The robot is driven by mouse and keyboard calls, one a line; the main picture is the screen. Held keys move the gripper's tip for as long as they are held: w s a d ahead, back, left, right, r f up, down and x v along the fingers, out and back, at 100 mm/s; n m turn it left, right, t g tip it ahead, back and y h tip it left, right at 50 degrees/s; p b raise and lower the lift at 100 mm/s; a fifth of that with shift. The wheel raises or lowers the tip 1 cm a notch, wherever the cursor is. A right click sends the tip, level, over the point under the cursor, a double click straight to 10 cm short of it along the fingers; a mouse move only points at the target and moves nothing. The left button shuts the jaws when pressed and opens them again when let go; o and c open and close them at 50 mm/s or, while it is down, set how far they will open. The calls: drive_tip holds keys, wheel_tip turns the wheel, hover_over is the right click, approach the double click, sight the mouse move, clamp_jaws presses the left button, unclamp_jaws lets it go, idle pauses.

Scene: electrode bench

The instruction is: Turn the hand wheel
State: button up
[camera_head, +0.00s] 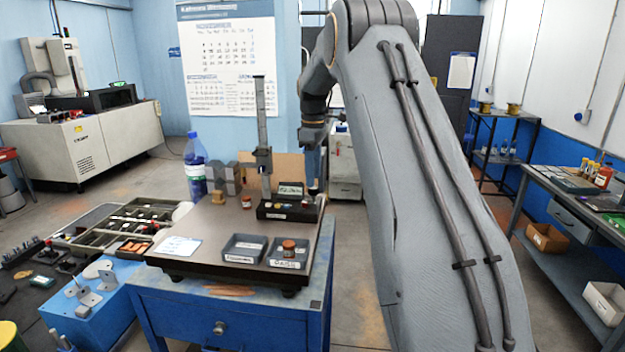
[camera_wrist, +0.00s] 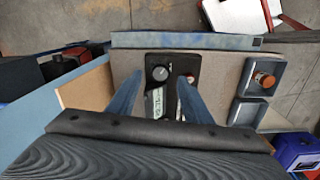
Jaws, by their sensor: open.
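A round grey knob (camera_wrist: 159,73), the only wheel-like part I can make out, sits on top of a black instrument box (camera_wrist: 173,64). I cannot tell for sure that it is the hand wheel. The box (camera_head: 288,209) also shows in the head view, at the foot of an upright grey column (camera_head: 262,125) on the dark surface plate (camera_head: 190,262). My gripper (camera_wrist: 160,77) is open, pointing down over the box, with the knob between its two fingers in the wrist view. I cannot tell the height gap. In the head view my gripper (camera_head: 314,182) is small and partly hidden behind the box.
Two grey trays, one (camera_head: 244,248) beside another (camera_head: 289,262) holding an orange-topped jar (camera_head: 289,247), stand at the plate's front. A blue bottle (camera_head: 195,168) stands behind left. A small display (camera_wrist: 155,103) is on the box.

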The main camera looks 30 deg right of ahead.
sight(314, 193)
drive_tip(key=shift+f+p, duration=0.6)
drive_tip(key=shift+f, duration=1.2)
drive_tip(key=c, duration=1.1)
drive_tip(key=shift+o, duration=0.2)
